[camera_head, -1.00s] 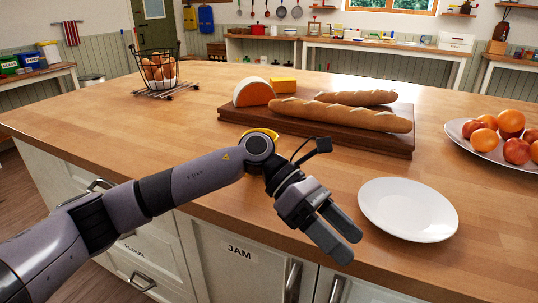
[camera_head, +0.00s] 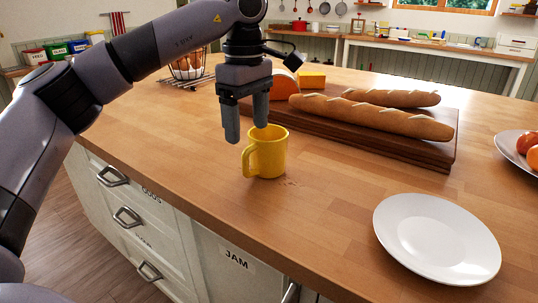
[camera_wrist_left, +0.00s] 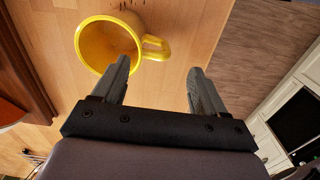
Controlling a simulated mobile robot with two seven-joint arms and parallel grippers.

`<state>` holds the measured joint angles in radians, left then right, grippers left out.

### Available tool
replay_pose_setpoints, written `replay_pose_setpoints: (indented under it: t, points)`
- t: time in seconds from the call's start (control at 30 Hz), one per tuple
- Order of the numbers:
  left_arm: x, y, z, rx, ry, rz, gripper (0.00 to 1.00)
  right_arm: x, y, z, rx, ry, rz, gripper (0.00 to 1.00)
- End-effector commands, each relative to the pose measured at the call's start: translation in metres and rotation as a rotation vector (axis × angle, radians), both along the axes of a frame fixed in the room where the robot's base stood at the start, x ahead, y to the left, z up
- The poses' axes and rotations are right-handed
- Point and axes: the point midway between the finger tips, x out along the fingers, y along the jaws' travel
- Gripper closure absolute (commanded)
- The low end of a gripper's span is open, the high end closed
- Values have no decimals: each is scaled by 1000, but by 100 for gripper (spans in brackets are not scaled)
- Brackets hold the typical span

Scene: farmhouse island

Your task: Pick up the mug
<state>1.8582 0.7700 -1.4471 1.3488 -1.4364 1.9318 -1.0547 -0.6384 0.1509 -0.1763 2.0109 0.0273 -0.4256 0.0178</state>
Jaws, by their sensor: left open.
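A yellow mug (camera_head: 270,155) stands upright on the wooden island top, left of the white plate, its handle on its left side. My left gripper (camera_head: 246,138) is open and points down just above and behind the mug, with its right finger near the mug's rim. In the left wrist view the mug (camera_wrist_left: 84,42) shows from above, empty, with its handle toward the space in front of the open fingers (camera_wrist_left: 160,65). One finger overlaps the mug's near rim there; I cannot tell if it touches. My right gripper is not in view.
A dark cutting board (camera_head: 440,160) with two baguettes (camera_head: 385,117), an orange cheese (camera_head: 284,84) and a yellow block lies behind the mug. A white plate (camera_head: 437,238) is at the front right, a fruit dish (camera_head: 512,150) at the right edge. An egg basket (camera_head: 186,67) stands behind my left arm.

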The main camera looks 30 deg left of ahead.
Motion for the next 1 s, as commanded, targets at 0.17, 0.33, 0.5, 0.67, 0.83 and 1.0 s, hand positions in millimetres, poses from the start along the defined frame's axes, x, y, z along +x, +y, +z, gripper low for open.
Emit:
replay_pose_setpoints:
  t: [0.17, 0.33, 0.5, 0.67, 0.83, 1.0]
  points:
    - [2, 1, -25, -2, 3, 0, 28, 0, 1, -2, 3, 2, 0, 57]
    - [4, 1, -50, -3, 2, -1, 28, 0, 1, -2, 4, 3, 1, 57]
    - [4, 1, -58, -4, -1, 0, 28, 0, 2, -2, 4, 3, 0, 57]
    - [4, 1, -58, -4, -1, 0, 28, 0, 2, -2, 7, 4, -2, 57]
    - [4, 1, -58, -4, -1, 0, 80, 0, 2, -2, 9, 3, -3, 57]
    - [4, 0, -57, -5, -1, 0, 96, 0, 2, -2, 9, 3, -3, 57]
